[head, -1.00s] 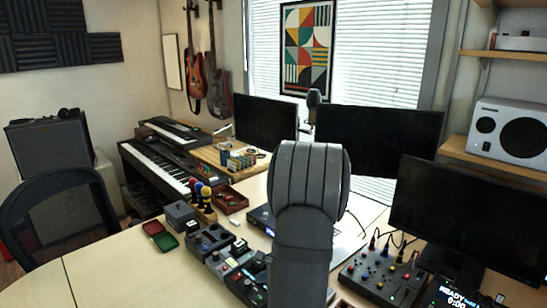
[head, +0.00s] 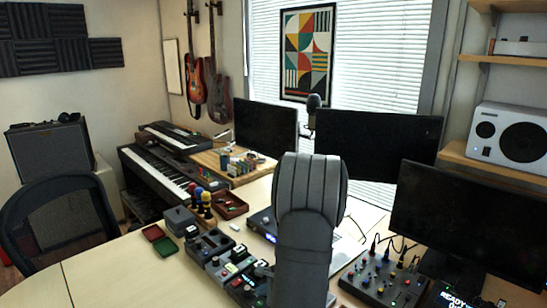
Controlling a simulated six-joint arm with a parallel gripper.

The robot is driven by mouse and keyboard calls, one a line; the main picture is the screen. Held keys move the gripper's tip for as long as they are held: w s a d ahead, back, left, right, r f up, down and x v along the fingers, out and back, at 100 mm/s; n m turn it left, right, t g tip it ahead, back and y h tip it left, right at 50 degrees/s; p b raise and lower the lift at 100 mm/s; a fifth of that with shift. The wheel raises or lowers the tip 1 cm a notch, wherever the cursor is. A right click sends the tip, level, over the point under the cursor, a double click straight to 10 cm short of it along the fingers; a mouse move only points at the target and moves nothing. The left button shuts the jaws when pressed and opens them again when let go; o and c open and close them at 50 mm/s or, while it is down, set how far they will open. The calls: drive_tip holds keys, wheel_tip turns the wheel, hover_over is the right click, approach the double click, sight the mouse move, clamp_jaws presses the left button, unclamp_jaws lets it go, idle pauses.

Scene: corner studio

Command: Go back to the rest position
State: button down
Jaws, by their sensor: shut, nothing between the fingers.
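My grey arm (head: 307,215) rises from the bottom of the head view, a little right of centre, and ends in a rounded, banded joint at its top. My gripper does not show; the arm itself may hide it. The arm covers part of the desk and the lower part of the monitors behind it. I see nothing held.
A row of pedals (head: 218,256) lies left of the arm, and a small mixer (head: 383,278) with knobs lies right. Monitors (head: 375,143) stand behind. A red tray (head: 229,206) and bottles with coloured tops (head: 206,204) stand farther left. The front-left desk (head: 120,268) is clear.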

drive_tip(key=shift+f, duration=1.85)
drive_tip(key=shift+r, duration=0.15)
wheel_tip(320, 180, up, 23)
drive_tip(key=a+n+g+h, duration=0.1)
drive_tip(key=n+g+h, duration=0.4)
drive_tip(key=n, duration=1.9)
drive_tip(key=h, duration=0.2)
drive_tip(key=shift+w+f+h, duration=0.2)
drive_tip(key=shift+h, duration=0.1)
drive_tip(key=shift+a, duration=0.1)
